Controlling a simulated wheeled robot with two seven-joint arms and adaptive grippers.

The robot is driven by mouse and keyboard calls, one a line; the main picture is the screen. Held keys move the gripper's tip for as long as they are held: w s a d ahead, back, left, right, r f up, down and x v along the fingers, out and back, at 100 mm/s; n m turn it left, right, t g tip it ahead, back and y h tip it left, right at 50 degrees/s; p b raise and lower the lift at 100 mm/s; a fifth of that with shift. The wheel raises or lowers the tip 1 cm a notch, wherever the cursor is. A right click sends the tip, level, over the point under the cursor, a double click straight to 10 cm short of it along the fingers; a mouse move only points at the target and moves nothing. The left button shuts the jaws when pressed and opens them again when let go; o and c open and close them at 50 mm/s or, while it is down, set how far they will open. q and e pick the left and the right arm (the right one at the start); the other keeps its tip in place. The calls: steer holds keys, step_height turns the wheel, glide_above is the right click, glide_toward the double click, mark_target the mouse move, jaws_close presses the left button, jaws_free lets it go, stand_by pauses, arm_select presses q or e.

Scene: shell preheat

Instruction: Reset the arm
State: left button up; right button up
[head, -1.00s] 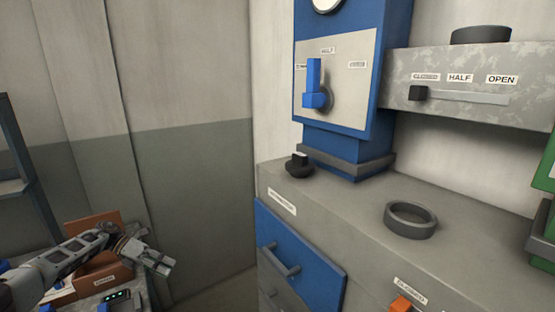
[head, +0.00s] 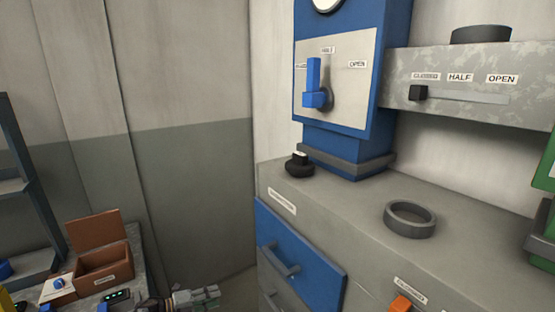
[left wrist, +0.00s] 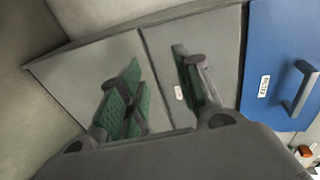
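My left gripper (head: 212,293) shows at the bottom edge of the head view, low beside the bench with the blue drawer. In the left wrist view its two green-padded fingers (left wrist: 157,75) stand apart with nothing between them. They are in front of grey cabinet fronts. Most of the left arm is below the head view. My right gripper is in neither view.
A blue drawer (head: 302,254) with a handle is in the grey bench (head: 345,205); a blue front also shows in the wrist view (left wrist: 272,85). A dark ring (head: 410,220) and a black knob (head: 299,167) sit on top. An open brown box (head: 105,268) stands at left.

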arm_select(q)
steer(key=s+a+f+n+t+y, duration=0.1)
steer(key=s+f+n+y, duration=0.4)
steer(key=s+f+n, duration=0.75)
steer(key=s+a+f+n+y, duration=0.1)
steer(key=s+f+n+y, duration=0.4)
steer(key=s+f, duration=0.85)
steer(key=s+f+n+g+y, duration=0.1)
steer(key=s+f, duration=0.4)
steer(key=s, duration=0.6)
steer(key=s+f+n+g+y, duration=0.1)
steer(key=s+f+n+g, duration=0.3)
steer(key=s, duration=0.8)
steer(key=s+f+n+g, duration=0.3)
steer(key=s+f, duration=0.4)
steer(key=s, duration=0.4)
steer(key=shift+s+d+f+n+y, duration=0.3)
steer(key=shift+d+n+y, duration=0.1)
steer(key=shift+n, duration=0.35)
steer(key=shift+s, duration=0.1)
